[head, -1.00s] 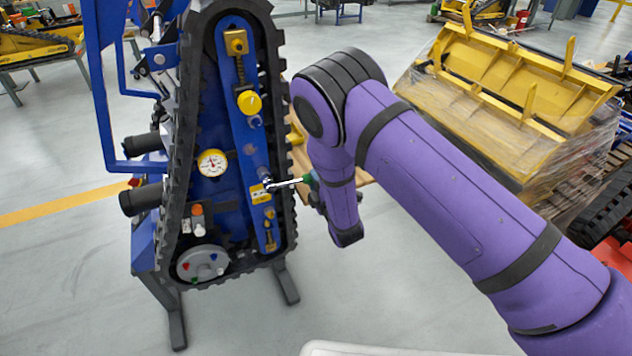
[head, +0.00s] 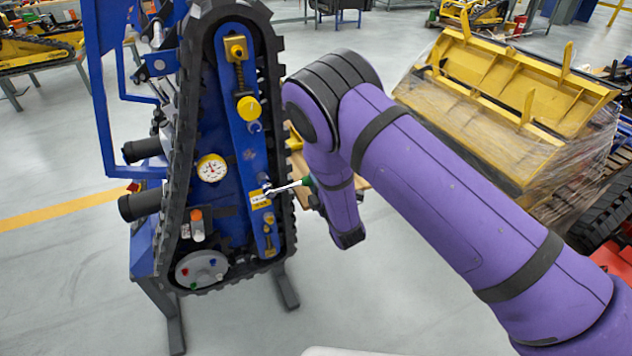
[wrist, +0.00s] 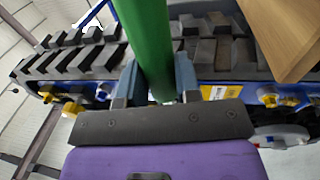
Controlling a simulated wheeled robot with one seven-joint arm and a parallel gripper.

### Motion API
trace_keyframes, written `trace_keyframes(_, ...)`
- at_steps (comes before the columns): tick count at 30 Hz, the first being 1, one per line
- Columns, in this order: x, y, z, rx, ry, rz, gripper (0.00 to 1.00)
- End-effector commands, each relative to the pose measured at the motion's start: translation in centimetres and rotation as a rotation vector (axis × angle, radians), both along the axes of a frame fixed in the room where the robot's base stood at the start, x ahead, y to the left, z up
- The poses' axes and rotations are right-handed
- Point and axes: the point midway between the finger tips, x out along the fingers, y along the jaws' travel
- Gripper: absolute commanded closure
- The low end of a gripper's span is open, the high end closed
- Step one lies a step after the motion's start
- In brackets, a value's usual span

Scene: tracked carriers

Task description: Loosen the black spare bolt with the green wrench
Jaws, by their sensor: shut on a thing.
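The green wrench has a bright metal shaft (head: 288,187) in the head view, reaching left to the blue side plate of the track carrier. Its green handle (wrist: 148,40) fills the upper middle of the wrist view. My gripper (wrist: 158,80) is shut on this handle; in the head view my arm mostly hides it. The wrench's head (head: 267,191) is at a small dark spot above a yellow label. This may be the black spare bolt; the wrench's head covers it, and I cannot tell whether it is seated on it.
The track carrier (head: 245,160) stands upright with a gauge (head: 212,168), a yellow knob (head: 249,108) and a grey disc (head: 202,268) with small coloured pieces. A wooden surface (wrist: 285,35) is close at the upper right of the wrist view. A wrapped yellow pallet load (head: 510,95) stands behind my arm.

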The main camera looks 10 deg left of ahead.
Motion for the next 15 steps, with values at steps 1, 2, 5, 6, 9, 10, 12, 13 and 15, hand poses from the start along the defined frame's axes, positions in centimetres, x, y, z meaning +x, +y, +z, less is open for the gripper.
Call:
trace_keyframes(1, 0.0, 0.0, 0.2, -0.004, -0.005, 0.000, 1.00)
trace_keyframes(2, 0.0, 0.1, 0.3, -0.009, -0.008, 0.000, 1.00)
trace_keyframes(5, 0.0, 0.1, 0.7, -0.033, -0.024, 0.001, 1.00)
trace_keyframes(6, 0.0, 0.1, 0.9, -0.045, -0.031, 0.001, 1.00)
trace_keyframes(9, -0.1, 0.1, 1.2, -0.070, -0.045, 0.002, 1.00)
trace_keyframes(10, -0.1, 0.1, 1.3, -0.076, -0.049, 0.001, 1.00)
trace_keyframes(12, 0.0, 0.1, 1.4, -0.082, -0.051, 0.000, 1.00)
trace_keyframes(13, 0.0, 0.1, 1.4, -0.082, -0.051, 0.000, 1.00)
trace_keyframes(15, 0.0, 0.0, 1.3, -0.082, -0.051, 0.000, 1.00)
